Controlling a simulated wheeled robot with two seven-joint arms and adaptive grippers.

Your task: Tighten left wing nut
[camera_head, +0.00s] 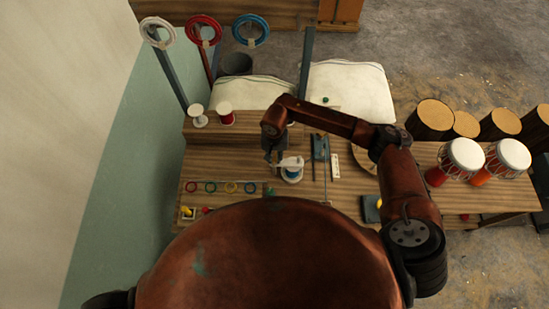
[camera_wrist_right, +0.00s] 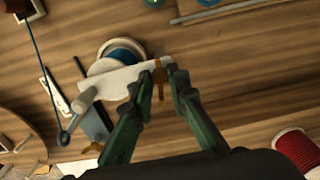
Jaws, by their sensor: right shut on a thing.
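A small white-and-blue round piece with a white bar across it (camera_head: 291,172) sits on the wooden bench. In the right wrist view the white bar (camera_wrist_right: 118,83) lies over the blue ring (camera_wrist_right: 124,50). A small brass-coloured piece, which looks like the left wing nut (camera_wrist_right: 159,76), is at the bar's end. My right gripper (camera_wrist_right: 162,72) has its green fingers around this piece, shut on it. In the head view my right gripper (camera_head: 273,157) hangs at the left end of the bar. The finger contact is too small to see clearly. My left gripper is out of view.
Several coloured rings (camera_head: 230,187) lie at the bench's front left. A red spool (camera_head: 226,115) stands on the raised shelf. A blue tool (camera_head: 320,148) and a pale ruler-like strip (camera_head: 335,165) lie right of the workpiece. Drums (camera_head: 465,157) stand at the right.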

